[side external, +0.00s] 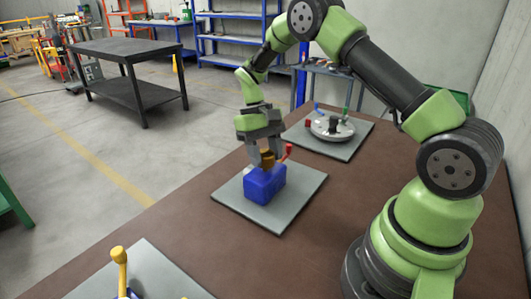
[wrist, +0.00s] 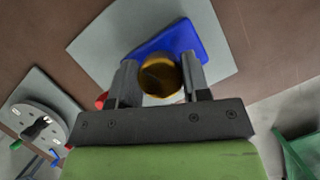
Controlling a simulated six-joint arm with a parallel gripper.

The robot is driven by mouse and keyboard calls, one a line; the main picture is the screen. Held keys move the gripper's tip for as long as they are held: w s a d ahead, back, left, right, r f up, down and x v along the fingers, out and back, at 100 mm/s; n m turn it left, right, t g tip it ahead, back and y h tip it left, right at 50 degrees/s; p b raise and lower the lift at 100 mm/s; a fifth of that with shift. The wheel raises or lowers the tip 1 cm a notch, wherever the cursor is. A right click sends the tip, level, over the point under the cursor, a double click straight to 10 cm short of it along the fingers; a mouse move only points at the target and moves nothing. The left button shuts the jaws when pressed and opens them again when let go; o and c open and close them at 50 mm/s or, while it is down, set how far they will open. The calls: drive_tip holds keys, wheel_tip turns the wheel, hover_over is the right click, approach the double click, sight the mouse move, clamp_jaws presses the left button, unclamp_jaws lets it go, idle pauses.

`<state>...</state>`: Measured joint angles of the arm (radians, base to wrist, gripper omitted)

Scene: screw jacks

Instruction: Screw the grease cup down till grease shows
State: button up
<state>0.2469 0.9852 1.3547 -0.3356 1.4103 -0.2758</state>
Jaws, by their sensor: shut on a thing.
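The grease cup (side external: 267,158) is a brass-coloured round cup on top of a blue block (side external: 264,186). It also shows in the wrist view (wrist: 161,75) as a dark gold disc. My gripper (side external: 267,160) is above the block, pointing down, with its fingers shut on the grease cup from both sides. The wrist view shows the two fingers (wrist: 160,82) against the cup's left and right. The blue block (wrist: 176,42) rests on a grey plate. A red-tipped part (side external: 288,149) sticks up at the block's right. I cannot see any grease.
The grey plate (side external: 226,196) lies on a brown table (side external: 330,222). Behind it, another plate (side external: 349,146) carries a round grey disc (side external: 332,128) with coloured pegs. The table between these plates is clear.

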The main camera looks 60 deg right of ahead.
drive_tip(key=shift+m+t+y, duration=0.3)
drive_tip(key=shift+m, duration=0.8)
drive_tip(key=o, duration=0.9)
drive_tip(key=shift+o, duration=0.2)
drive_tip(key=v, duration=1)
